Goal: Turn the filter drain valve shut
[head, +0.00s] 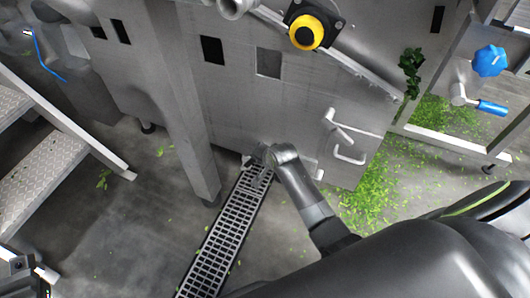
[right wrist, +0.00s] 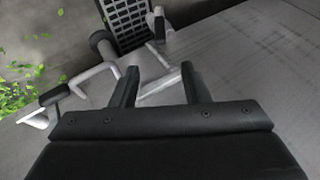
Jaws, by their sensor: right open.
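My right gripper (head: 258,176) is low at the base of the grey steel machine, over the end of the floor grate. In the right wrist view the gripper (right wrist: 160,88) is open, with its two dark fingers apart. A pale metal lever-like piece (right wrist: 158,84), which looks like part of the drain valve, shows between the fingertips. I cannot tell whether they touch it. More pale fitting with a dark end (right wrist: 157,28) stands just beyond. In the head view the gripper and forearm mostly hide this fitting (head: 247,161).
Bent pale handles (head: 347,134) stick out from the machine panel, right of my gripper. A blue-handled valve (head: 492,107) and blue knob (head: 489,61) are at the far right. A yellow-ringed button (head: 306,32) is above. The grate (head: 222,237) runs along the leaf-strewn floor. Metal steps (head: 38,172) stand left.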

